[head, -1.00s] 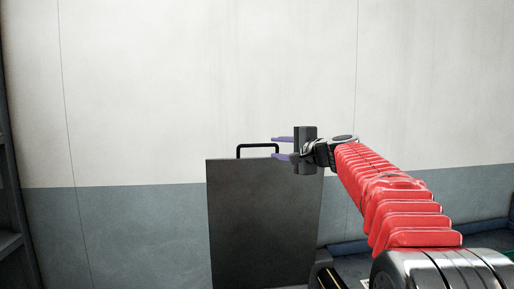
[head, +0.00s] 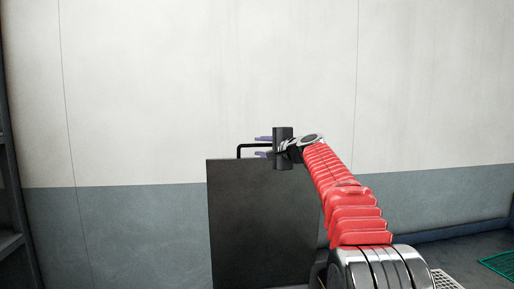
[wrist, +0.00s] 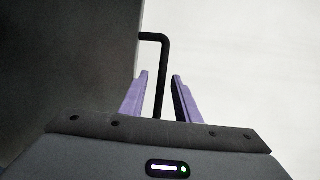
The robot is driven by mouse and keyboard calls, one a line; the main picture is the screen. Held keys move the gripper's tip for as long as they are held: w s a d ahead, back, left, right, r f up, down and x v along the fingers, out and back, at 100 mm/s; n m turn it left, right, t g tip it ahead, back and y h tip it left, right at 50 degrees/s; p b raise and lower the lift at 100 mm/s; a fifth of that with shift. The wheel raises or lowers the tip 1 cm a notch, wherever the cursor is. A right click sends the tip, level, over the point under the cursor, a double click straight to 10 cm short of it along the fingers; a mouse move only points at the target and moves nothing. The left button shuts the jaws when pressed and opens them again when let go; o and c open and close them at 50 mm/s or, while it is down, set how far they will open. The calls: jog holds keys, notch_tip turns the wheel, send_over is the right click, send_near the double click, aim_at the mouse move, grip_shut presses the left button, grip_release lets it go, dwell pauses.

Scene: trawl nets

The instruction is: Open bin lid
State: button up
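A dark grey flat panel (head: 262,220) of the bin stands in front of the wall in the head view, and it fills the left of the wrist view (wrist: 60,60). Whether it is the lid or a bin side I cannot tell. A black bar handle (head: 239,151) sits at its top edge. In the wrist view, the handle (wrist: 164,65) runs between the fingers of my open gripper (wrist: 160,78), with a gap to each. My gripper hides the handle's right part in the head view.
A plain wall (head: 180,90), white above and blue-grey below, stands behind the panel. A dark shelf frame (head: 12,215) is at the far left. A green grid item (head: 498,263) and a pale grate (head: 445,281) lie at the lower right.

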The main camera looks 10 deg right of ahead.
jog(key=shift+x, duration=1.3)
grip_shut()
jog(key=shift+f, duration=0.1)
